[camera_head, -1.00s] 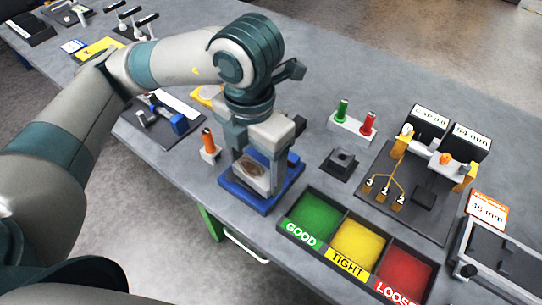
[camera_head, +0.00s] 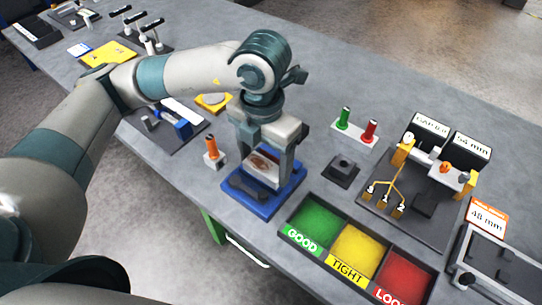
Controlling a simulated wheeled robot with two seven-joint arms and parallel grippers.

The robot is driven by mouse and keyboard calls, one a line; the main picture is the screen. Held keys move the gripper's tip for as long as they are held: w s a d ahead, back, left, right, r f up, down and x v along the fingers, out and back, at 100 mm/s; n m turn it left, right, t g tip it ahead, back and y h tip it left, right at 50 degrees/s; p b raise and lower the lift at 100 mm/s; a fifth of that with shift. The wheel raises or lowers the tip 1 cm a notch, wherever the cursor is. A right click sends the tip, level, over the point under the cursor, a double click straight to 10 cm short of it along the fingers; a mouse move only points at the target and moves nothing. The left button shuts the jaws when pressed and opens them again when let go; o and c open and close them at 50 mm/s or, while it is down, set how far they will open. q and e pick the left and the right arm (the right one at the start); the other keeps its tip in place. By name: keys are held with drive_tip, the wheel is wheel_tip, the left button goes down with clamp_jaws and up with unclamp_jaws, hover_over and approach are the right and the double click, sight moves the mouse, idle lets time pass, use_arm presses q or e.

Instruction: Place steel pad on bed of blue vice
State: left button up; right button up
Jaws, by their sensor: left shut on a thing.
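My left gripper (camera_head: 264,170) comes down over a blue-framed fixture (camera_head: 289,200), which looks like the blue vice. The gripper is shut on a pale flat plate with a brownish patch (camera_head: 265,164), which looks like the steel pad. The plate sits between the fingers, above or at the back of the fixture; I cannot tell whether it touches the bed. A dark bar (camera_head: 248,190) lies across the front of the fixture. The fingers hide the fixture's far side. My right gripper is not in view.
An orange-topped peg (camera_head: 211,147) stands close left of the fixture. The GOOD, TIGHT and LOOSE bins (camera_head: 340,284) lie to its right front. A dark square block (camera_head: 343,168) and a stand with green and red pegs (camera_head: 354,132) are to the right.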

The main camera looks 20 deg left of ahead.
use_arm(q)
drive_tip(key=w+f, duration=0.1)
drive_tip(key=w, duration=0.1)
drive_tip(key=w+f+p, duration=0.1)
drive_tip(key=w, duration=0.1)
drive_tip(key=w+f+p, duration=0.1)
drive_tip(key=w, duration=0.1)
drive_tip(key=shift+w+a+f, duration=0.2)
drive_tip(key=shift+a+f, duration=0.1)
drive_tip(key=shift+a, duration=0.05)
drive_tip(key=shift+w+f, duration=0.2)
drive_tip(key=shift+w, duration=0.05)
drive_tip(key=shift+f, duration=0.1)
drive_tip(key=shift+f+p, duration=0.35)
drive_tip(key=shift+p, duration=0.15)
wheel_tip(320, 180, down, 3)
drive_tip(key=shift+r+p, duration=0.15)
drive_tip(key=shift+p, duration=0.55)
drive_tip(key=shift+f, duration=0.2)
drive_tip(key=shift+f+b, duration=0.2)
drive_tip(key=shift+b, duration=0.1)
